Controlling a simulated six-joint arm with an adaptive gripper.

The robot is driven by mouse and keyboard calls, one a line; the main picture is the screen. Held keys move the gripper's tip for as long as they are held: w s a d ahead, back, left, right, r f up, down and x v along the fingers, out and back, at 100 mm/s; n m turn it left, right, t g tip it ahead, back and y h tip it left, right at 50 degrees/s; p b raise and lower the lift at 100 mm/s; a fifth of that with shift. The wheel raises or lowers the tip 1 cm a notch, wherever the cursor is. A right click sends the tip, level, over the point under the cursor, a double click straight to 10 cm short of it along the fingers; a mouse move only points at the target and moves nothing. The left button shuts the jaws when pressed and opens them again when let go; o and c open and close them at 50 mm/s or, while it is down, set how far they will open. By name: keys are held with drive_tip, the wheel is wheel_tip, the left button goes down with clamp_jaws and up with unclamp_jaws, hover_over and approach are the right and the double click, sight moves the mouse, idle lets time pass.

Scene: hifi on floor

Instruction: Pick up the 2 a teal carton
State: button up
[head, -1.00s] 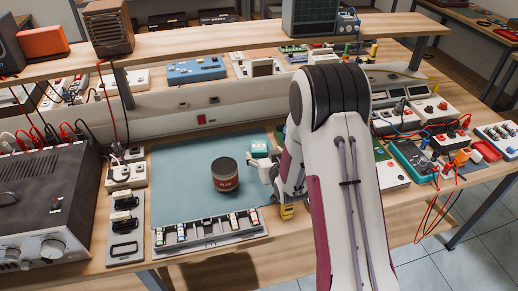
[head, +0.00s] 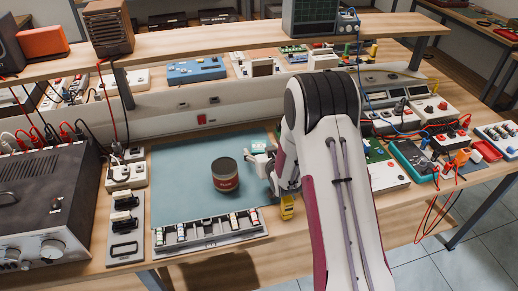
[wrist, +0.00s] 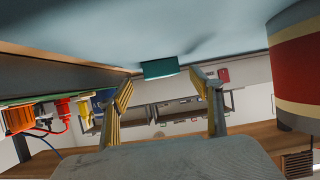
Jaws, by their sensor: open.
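One small teal carton (head: 258,147) with a pale top sits on the blue-green mat (head: 180,195), behind and right of the dark can. In the wrist view the teal carton (wrist: 159,69) shows upside down, just beyond the fingertips and between their lines. My gripper (head: 258,163) is open and empty, low over the mat on the near side of the carton. In the wrist view both fingers of my gripper (wrist: 163,86) stand apart with nothing between them. The carton's lower part is partly hidden by my gripper in the head view. I see no second teal carton.
A dark can (head: 225,175) with a red label stands close left of my gripper, and shows large in the wrist view (wrist: 297,65). A tray of small parts (head: 210,230) lies along the mat's front edge. The mat's left part is clear.

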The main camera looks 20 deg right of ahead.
sight(260, 149)
drive_tip(key=shift+x, duration=1.55)
drive_tip(key=c, duration=1.3)
